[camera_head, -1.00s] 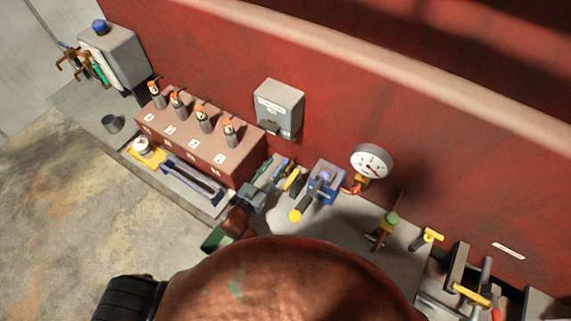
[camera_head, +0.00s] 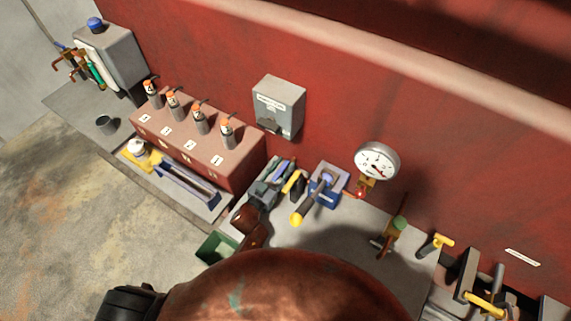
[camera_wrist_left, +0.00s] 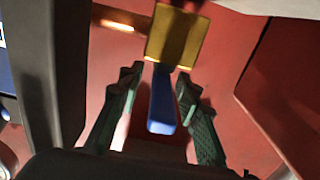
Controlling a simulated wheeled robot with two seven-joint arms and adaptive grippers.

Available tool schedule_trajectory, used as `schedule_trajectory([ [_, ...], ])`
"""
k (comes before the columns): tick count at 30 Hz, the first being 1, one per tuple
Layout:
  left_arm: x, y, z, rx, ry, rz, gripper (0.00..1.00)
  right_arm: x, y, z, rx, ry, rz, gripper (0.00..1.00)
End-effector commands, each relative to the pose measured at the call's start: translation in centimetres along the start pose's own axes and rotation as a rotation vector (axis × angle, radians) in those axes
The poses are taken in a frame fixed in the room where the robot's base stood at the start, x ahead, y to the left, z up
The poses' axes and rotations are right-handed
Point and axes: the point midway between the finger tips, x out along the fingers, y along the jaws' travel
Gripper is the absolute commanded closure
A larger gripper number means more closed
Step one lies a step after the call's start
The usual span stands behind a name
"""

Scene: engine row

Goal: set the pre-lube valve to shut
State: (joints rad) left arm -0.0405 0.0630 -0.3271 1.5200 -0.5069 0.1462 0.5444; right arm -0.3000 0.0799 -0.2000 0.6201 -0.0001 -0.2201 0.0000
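My left gripper (camera_head: 272,180) is beside the right end of the row of red-brown boxes, low by the red engine wall. In the left wrist view its green-padded fingers (camera_wrist_left: 160,85) stand apart, one on each side of a blue handle-like piece (camera_wrist_left: 162,100). A yellow block (camera_wrist_left: 178,38) is just beyond the fingertips. Contact with the blue piece cannot be made out. A yellow piece (camera_head: 294,182) shows just right of the gripper in the head view. No readable label identifies the pre-lube valve. My right gripper is not in view.
A blue-based lever with a yellow knob (camera_head: 297,219) stands close right of the gripper. A green bin (camera_head: 216,248) is at lower left.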

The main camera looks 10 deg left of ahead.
Motion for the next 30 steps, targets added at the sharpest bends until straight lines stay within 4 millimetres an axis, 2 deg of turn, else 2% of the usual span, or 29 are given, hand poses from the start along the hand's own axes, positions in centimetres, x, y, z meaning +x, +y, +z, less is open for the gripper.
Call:
schedule_trajectory([
  [4, 1.21, 0.00, 0.04, -0.001, 0.000, -0.001, 0.68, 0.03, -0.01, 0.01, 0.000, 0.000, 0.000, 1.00],
  [13, 1.44, -0.01, 0.07, -0.001, -0.001, -0.001, 0.68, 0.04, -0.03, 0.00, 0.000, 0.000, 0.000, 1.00],
  [27, 1.41, 0.01, 0.06, 0.000, -0.001, 0.000, 1.00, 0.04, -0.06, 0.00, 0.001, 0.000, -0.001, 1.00],
  [30, 1.41, 0.01, 0.06, 0.000, -0.001, 0.000, 1.00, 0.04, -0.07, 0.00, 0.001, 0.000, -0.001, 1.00],
])
